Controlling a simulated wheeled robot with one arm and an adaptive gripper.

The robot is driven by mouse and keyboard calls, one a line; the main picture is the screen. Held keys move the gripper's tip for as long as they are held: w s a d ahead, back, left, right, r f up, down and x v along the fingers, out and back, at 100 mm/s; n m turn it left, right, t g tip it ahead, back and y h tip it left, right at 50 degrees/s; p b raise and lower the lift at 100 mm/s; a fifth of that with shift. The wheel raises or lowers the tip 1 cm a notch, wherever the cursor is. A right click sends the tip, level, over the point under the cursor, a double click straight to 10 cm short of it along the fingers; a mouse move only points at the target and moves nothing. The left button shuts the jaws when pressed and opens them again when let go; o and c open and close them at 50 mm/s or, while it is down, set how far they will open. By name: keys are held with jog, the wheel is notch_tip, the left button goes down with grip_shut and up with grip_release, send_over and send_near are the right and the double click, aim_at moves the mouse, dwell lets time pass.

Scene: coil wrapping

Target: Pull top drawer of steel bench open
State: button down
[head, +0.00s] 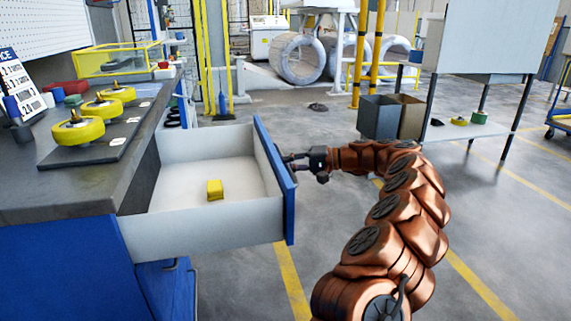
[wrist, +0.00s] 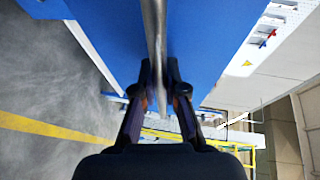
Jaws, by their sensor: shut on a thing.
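The top drawer (head: 200,232) of the steel bench (head: 60,190) stands far out, with a white inside and a blue front (head: 272,175). A small yellow block (head: 215,189) lies in it. My gripper (head: 303,160) is at the outer side of the blue front. In the wrist view my gripper (wrist: 159,95) has its fingers on both sides of a metal bar handle (wrist: 155,35) that runs along the blue front (wrist: 105,35). It is shut on the handle. The exact finger contact is partly hidden by the dark fingers.
On the bench top, several yellow round items (head: 78,130) sit on a dark board, near a yellow-framed box (head: 118,60). Grey and brown bins (head: 380,117) and a table with a panel stand to the right. The floor (head: 330,215) around my arm is clear.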

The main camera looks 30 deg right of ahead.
jog(key=c, duration=1.2)
grip_release()
jog(key=v, duration=1.2)
